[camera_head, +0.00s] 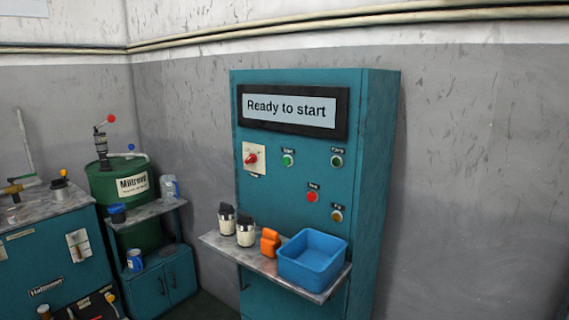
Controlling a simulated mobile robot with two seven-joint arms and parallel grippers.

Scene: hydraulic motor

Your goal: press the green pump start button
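A teal control cabinet (290,215) stands in the middle of the head view. Its display (290,109) reads "Ready to start". Two round green buttons sit below the display: a left green button (288,160) and a right green button (336,161), each under a small dark label. The labels are too small to read surely, so I cannot tell for certain which is the pump start. Neither of my grippers is in view.
The panel also has a red rotary switch (251,158), a red button (312,197) and an amber button (336,215). A shelf (222,243) juts out below, bearing a blue bin (313,260), an orange object (270,242) and two jars. A green barrel (110,185) stands left.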

